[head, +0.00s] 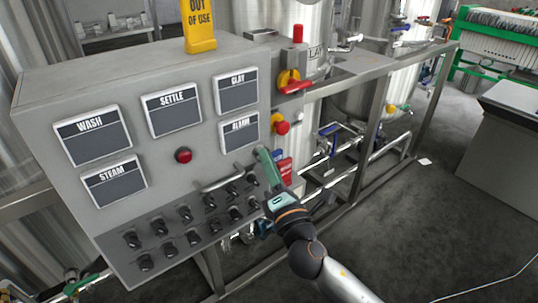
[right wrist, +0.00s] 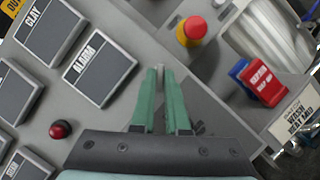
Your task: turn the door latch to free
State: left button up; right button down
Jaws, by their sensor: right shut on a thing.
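The grey control cabinet (head: 200,68) stands at the left in the head view, its front panel facing me. My right gripper (head: 263,158) reaches the right edge of this panel, below the ALARM display. In the right wrist view its green fingers (right wrist: 162,85) are nearly together, closed on a narrow grey piece (right wrist: 160,71), which looks like the door latch. Most of the latch is hidden between the fingers, so its angle cannot be told. My left gripper is not in view.
A red knob on a yellow base (head: 281,124) sits just above my right gripper. Red and blue tags (head: 284,170) hang right beside it. A bar handle (head: 220,178) and several black knobs (head: 185,213) are to its left. Open floor (head: 420,225) lies at right.

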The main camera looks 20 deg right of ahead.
jog(key=shift+r+m+g+h+p, duration=0.1)
jog(key=shift+m+g+h+p, duration=0.4)
jog(key=shift+m+p, duration=1.25)
jog(key=shift+r+m+g+h+p, duration=0.15)
jog(key=shift+m+g+p, duration=0.65)
jog(key=shift+m+p, duration=0.95)
jog(key=shift+f+m+b, duration=0.1)
jog(key=shift+m+b, duration=0.2)
jog(key=shift+b, duration=0.05)
jog(key=c, duration=0.9)
grip_release()
